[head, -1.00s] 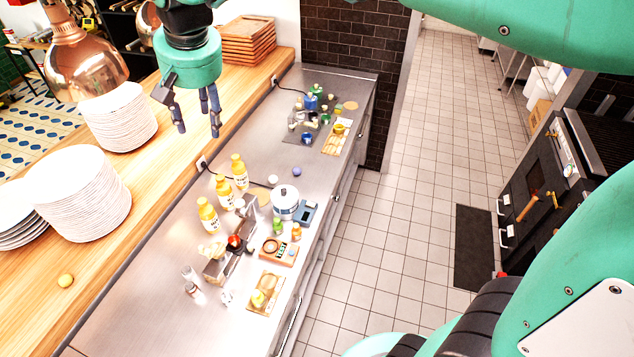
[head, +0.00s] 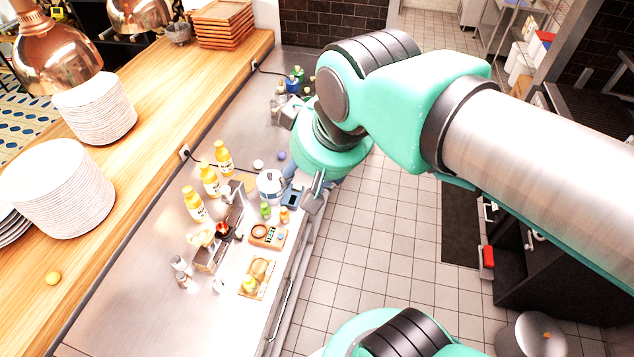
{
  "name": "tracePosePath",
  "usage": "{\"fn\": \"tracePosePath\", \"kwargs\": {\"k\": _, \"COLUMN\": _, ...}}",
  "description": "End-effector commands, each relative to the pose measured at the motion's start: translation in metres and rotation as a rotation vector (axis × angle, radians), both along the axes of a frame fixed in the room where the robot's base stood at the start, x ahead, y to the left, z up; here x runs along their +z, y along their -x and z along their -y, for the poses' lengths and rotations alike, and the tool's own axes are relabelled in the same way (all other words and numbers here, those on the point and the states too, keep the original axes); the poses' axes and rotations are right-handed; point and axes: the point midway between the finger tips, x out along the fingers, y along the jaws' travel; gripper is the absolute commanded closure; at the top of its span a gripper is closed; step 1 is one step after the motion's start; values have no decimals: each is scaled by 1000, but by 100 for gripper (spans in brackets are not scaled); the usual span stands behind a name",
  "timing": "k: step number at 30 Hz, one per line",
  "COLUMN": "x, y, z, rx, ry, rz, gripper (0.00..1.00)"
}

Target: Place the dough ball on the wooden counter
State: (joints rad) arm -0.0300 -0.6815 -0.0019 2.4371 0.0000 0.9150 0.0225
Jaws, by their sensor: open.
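The wooden counter (head: 152,100) is a long light-wood ledge running along the left. A small pale ball (head: 258,165) lies on the steel worktop, with a purple ball (head: 281,155) close by. I cannot tell which of these, if any, is the dough ball. My gripper (head: 316,192) is open over the steel worktop's right edge, near the white pot (head: 271,185). My wrist partly hides it, and I see nothing held in it.
Plate stacks (head: 62,190), copper lamps (head: 55,50) and wooden trays (head: 232,22) crowd the wooden counter. Yellow bottles (head: 210,180), a caddy (head: 212,253) and a small board (head: 257,278) stand on the steel worktop (head: 130,290). The wooden counter's front stretch is bare.

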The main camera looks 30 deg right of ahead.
Motion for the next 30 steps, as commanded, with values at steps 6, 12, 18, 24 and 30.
{"fn": "tracePosePath", "kwargs": {"k": 6, "x": -15, "y": 22, "z": 9, "rx": -10, "ry": 8, "rz": 18, "gripper": 52}}
{"fn": "tracePosePath", "kwargs": {"k": 12, "x": -18, "y": 26, "z": 10, "rx": -10, "ry": 10, "rz": 19, "gripper": 52}}
{"fn": "tracePosePath", "kwargs": {"k": 18, "x": -18, "y": 25, "z": 10, "rx": -10, "ry": 10, "rz": 19, "gripper": 52}}
{"fn": "tracePosePath", "kwargs": {"k": 24, "x": -26, "y": 25, "z": 10, "rx": -10, "ry": 10, "rz": 19, "gripper": 52}}
{"fn": "tracePosePath", "kwargs": {"k": 30, "x": -51, "y": 25, "z": 10, "rx": -10, "ry": 10, "rz": 19, "gripper": 52}}
